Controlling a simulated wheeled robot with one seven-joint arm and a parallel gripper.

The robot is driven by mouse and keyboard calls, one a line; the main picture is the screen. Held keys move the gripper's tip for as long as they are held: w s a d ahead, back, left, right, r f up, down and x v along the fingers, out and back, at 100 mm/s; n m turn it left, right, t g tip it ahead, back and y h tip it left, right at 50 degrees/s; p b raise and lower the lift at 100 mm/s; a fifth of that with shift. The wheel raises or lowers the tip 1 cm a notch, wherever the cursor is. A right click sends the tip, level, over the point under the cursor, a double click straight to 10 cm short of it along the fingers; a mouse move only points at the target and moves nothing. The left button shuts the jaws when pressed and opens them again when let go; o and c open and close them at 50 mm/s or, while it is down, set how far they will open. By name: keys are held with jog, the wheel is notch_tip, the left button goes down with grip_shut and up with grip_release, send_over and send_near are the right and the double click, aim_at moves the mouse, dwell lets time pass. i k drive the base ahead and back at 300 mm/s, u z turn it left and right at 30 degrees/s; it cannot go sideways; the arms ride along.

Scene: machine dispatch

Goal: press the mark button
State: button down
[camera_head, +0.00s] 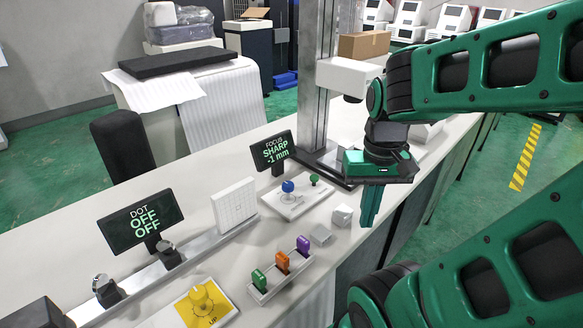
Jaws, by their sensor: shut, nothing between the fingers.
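No label reading "mark" can be made out. A small white panel (297,197) on the bench carries a small green button (314,180) and a blue ball-topped knob (288,187). My gripper (368,218) points down, its green fingers shut and empty, to the right of this panel near the bench's front edge. It is apart from the panel and the button. A dark display (272,149) behind the panel reads "FOCUS SHARP -1 mm". Another display (140,218) to the left reads "DOT OFF OFF".
Small grey blocks (342,215) lie between my gripper and the panel. A rack (279,277) holds green, orange and purple pieces. A yellow dial marked "UP" (201,302) sits at front left. A tall metal column (315,80) stands behind the gripper.

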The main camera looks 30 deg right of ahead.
aim_at(315, 179)
jog(key=k, duration=0.5)
jog(key=z, duration=1.25)
jog(key=k, duration=0.75)
jog(key=u, duration=1)
jog(key=i, duration=1)
jog(key=z, duration=0.05)
